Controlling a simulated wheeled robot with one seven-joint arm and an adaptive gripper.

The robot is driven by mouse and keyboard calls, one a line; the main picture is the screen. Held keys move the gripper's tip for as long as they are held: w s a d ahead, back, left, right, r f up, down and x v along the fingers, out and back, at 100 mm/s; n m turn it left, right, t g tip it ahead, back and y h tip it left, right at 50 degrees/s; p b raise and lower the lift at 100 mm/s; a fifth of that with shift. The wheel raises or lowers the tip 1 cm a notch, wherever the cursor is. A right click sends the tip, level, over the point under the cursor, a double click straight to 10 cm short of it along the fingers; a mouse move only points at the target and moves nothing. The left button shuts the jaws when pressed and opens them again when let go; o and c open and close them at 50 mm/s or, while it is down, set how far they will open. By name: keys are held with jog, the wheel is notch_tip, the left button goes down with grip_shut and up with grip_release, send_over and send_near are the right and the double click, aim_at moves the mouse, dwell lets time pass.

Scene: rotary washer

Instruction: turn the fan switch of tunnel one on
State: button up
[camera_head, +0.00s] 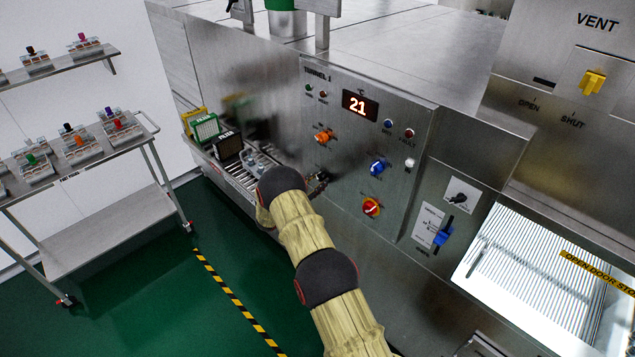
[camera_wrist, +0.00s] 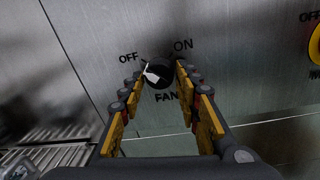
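The fan switch (camera_wrist: 157,76) is a round black knob with a white pointer, set in a metal panel in the wrist view. Its pointer lies toward the OFF mark at the upper left; ON is at the upper right and FAN below. My gripper (camera_wrist: 158,84) is open, with its yellow-padded fingers apart on either side of the knob. I cannot tell whether they touch it. In the head view my gripper (camera_head: 319,181) is at the lower left of the TUNNEL 1 panel (camera_head: 340,140), and the fan switch cannot be made out there.
The panel also carries an orange knob (camera_head: 323,137), a blue knob (camera_head: 377,167), a red-orange knob (camera_head: 371,206) and a display (camera_head: 360,105) reading 21. A conveyor (camera_head: 238,178) with boxes lies left of my arm. A trolley (camera_head: 110,227) stands at left, with open green floor between.

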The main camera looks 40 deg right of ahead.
jog(key=c, duration=0.6)
jog(key=shift+c, duration=0.6)
jog(key=shift+f+m+b, duration=0.1)
jog(key=shift+m+b, duration=0.2)
jog(key=shift+b, duration=0.5)
jog(key=m+b, duration=0.6)
jog(key=b, duration=0.3)
jog(key=m+g+b, duration=0.1)
jog(key=m+b, duration=0.5)
jog(key=b, duration=0.4)
jog(key=m+h+b, duration=0.1)
jog(key=m+b, duration=0.5)
jog(key=b, duration=0.4)
jog(key=shift+w, duration=0.25)
jog(key=shift+b, duration=0.3)
